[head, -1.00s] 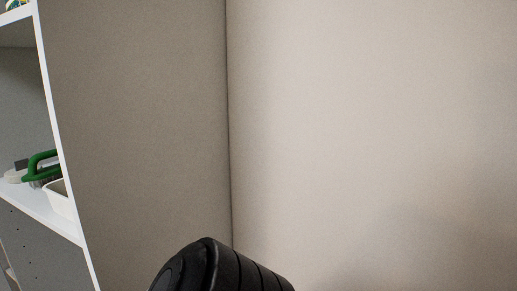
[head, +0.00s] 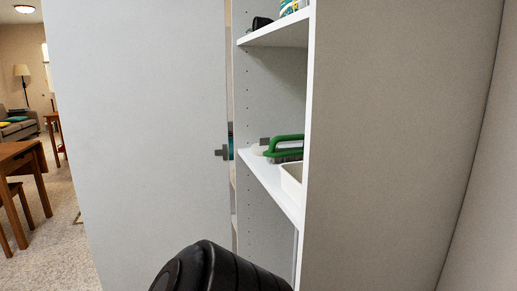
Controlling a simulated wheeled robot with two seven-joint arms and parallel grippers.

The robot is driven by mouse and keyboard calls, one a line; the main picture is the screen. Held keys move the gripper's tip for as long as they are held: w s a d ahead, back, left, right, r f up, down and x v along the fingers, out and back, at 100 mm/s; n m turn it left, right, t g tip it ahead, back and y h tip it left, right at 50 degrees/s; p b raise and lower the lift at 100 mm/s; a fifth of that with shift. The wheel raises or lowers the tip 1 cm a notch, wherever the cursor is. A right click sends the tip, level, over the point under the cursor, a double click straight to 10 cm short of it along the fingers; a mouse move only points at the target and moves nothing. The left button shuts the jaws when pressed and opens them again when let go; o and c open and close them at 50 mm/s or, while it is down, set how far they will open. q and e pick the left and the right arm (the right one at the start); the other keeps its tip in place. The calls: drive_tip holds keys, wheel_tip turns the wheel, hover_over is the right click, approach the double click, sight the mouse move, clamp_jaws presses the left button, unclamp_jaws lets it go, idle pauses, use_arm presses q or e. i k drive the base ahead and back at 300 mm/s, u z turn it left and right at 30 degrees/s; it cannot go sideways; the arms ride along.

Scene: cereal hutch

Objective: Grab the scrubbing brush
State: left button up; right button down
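The scrubbing brush (head: 284,147) has a green handle and grey bristles. It lies on the middle shelf (head: 272,183) of a white hutch, in the head view right of centre. A white bin (head: 292,178) stands in front of it and the hutch's side panel cuts off the view to its right. A black rounded part of my own arm shows at the bottom centre, well below and apart from the brush. Neither gripper is in view.
An open white door (head: 140,130) stands left of the hutch opening. The hutch's side panel (head: 400,140) blocks the right. Items sit on the upper shelf (head: 280,32). A wooden table (head: 18,160) and a sofa (head: 18,125) are far left.

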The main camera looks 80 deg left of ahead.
sight(277, 154)
drive_tip(key=u, duration=3.35)
drive_tip(key=i, duration=0.2)
